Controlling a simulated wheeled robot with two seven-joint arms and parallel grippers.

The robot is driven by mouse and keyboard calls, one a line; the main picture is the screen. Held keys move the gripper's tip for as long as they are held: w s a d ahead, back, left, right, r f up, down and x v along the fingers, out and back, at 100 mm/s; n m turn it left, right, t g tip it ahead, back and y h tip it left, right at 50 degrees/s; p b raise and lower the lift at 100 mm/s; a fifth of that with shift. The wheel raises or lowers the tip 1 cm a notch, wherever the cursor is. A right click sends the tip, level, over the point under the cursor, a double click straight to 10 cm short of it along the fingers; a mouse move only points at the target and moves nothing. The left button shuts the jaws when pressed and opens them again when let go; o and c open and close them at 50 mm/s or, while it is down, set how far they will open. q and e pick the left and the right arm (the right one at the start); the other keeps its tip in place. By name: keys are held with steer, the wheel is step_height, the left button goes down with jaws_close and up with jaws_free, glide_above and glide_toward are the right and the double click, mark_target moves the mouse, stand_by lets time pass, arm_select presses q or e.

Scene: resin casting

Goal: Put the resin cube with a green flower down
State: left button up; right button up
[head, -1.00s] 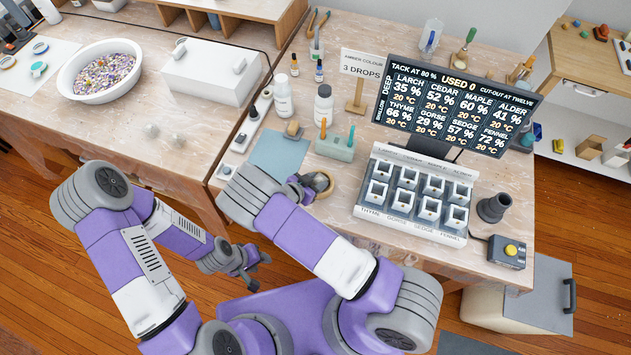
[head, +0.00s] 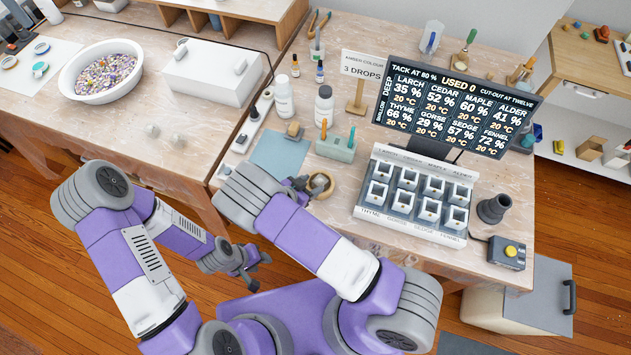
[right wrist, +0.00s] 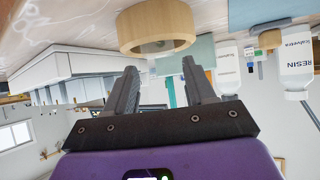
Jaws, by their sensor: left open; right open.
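I cannot make out a resin cube with a green flower for certain. A round wooden ring (head: 320,186) stands on the right table, and it also shows upside down in the right wrist view (right wrist: 155,27). A small pale, clear shape shows at its opening; I cannot tell what it is. My right gripper (head: 302,184) is open beside the ring, its fingers (right wrist: 157,88) apart with nothing between them. My left gripper (head: 252,273) is open and empty, low in front of the tables.
A mould block (head: 416,218) with several white wells stands right of the ring, below a display board (head: 452,105). A blue mat (head: 280,154), a tool rack (head: 335,147) and resin bottles (head: 324,105) are behind. A white bowl (head: 72,91) stands on the left table.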

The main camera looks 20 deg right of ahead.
arm_select(q)
steer(key=shift+r+p, duration=0.3)
steer(key=shift+r, duration=0.05)
arm_select(e)
steer(key=v, duration=0.8)
steer(key=shift+s+a, duration=0.15)
steer(key=shift+a, duration=0.05)
steer(key=shift+r, duration=0.1)
